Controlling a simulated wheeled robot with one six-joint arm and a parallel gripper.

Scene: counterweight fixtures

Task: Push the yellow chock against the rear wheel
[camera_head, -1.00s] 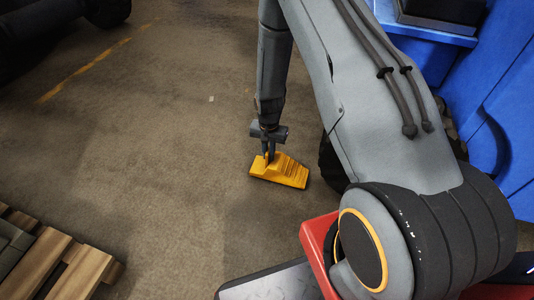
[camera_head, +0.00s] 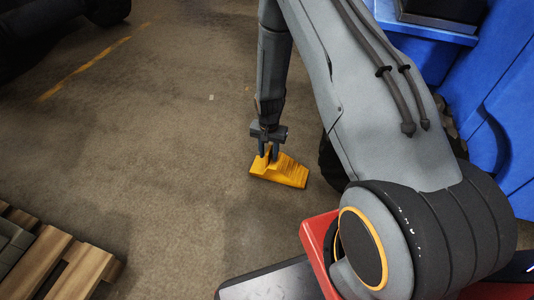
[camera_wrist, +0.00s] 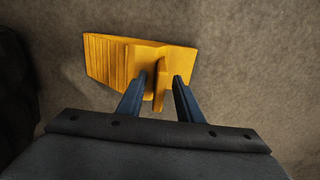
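The yellow chock (camera_head: 290,172) lies on the floor, its ribbed slope toward the dark wheel (camera_head: 331,163), which is partly hidden behind my arm. In the wrist view the chock (camera_wrist: 108,62) has its ribbed end at left. A strip of bare floor shows between it and the dark tyre-like shape (camera_wrist: 14,95) at the left edge. My gripper (camera_head: 268,153) is low over the chock's blunt end. In the wrist view its two fingers (camera_wrist: 157,88) stand on either side of the chock's upright fin, with a gap on both sides.
A blue machine body (camera_head: 480,90) stands at right beside the wheel. A wooden pallet (camera_head: 60,262) lies at lower left. A dark wheeled object (camera_head: 60,12) is at upper left. The floor left of the chock is clear.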

